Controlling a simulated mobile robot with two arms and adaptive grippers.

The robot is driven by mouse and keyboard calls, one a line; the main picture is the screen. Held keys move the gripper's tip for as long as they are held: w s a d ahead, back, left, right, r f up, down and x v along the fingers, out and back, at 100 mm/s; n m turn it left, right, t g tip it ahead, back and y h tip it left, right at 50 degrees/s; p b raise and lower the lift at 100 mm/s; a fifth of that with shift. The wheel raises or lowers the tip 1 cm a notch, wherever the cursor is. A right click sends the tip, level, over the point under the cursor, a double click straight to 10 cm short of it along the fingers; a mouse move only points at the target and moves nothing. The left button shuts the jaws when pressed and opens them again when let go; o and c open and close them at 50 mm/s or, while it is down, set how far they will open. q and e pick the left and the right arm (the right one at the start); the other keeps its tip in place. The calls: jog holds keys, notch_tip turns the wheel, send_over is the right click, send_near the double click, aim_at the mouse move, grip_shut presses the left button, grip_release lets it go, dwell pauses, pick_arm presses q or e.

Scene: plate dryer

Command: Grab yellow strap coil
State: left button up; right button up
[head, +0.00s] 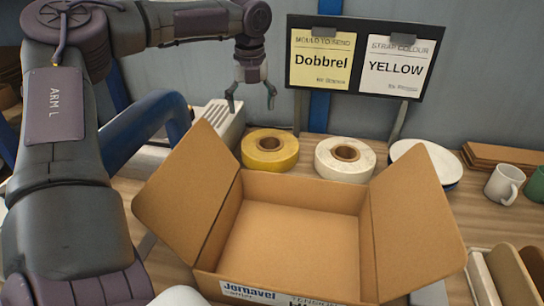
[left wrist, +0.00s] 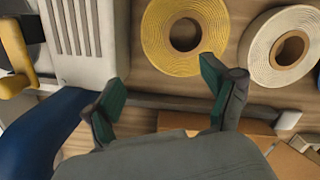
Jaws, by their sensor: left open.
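The yellow strap coil (head: 270,150) lies flat on the wooden table, behind the open cardboard box. It also shows in the left wrist view (left wrist: 157,42), at the top centre, with a dark hole in its middle. My left gripper (head: 252,97) is open and empty, above and a little to the left of the coil. In the left wrist view the two green-padded fingertips (left wrist: 158,95) are spread apart below the coil, and nothing is between them. A white strap coil (head: 338,172) lies just right of the yellow one. My right gripper is not in view.
The open cardboard box (head: 203,284) stands in front of the coils with its flaps raised. A pale ribbed unit (head: 216,121) is left of the yellow coil. A sign board (head: 433,84) reading "Dobbrel" and "YELLOW" stands behind. Plates (head: 425,160) and a mug (head: 503,184) are on the right.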

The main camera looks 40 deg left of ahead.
pick_arm(q)
send_near(250, 145)
jog(key=f, duration=0.2)
jog(key=w+f, duration=0.1)
jog(key=f, duration=0.2)
jog(key=shift+f+b, duration=0.15)
jog(key=shift+b, duration=0.2)
jog(key=f, duration=0.3)
jog(key=a+f, duration=0.1)
jog(key=shift+s+f, duration=0.15)
jog(key=shift+f, duration=0.55)
jog(key=shift+d, duration=0.1)
jog(key=shift+r, duration=0.1)
jog(key=shift+c, duration=0.3)
grip_shut()
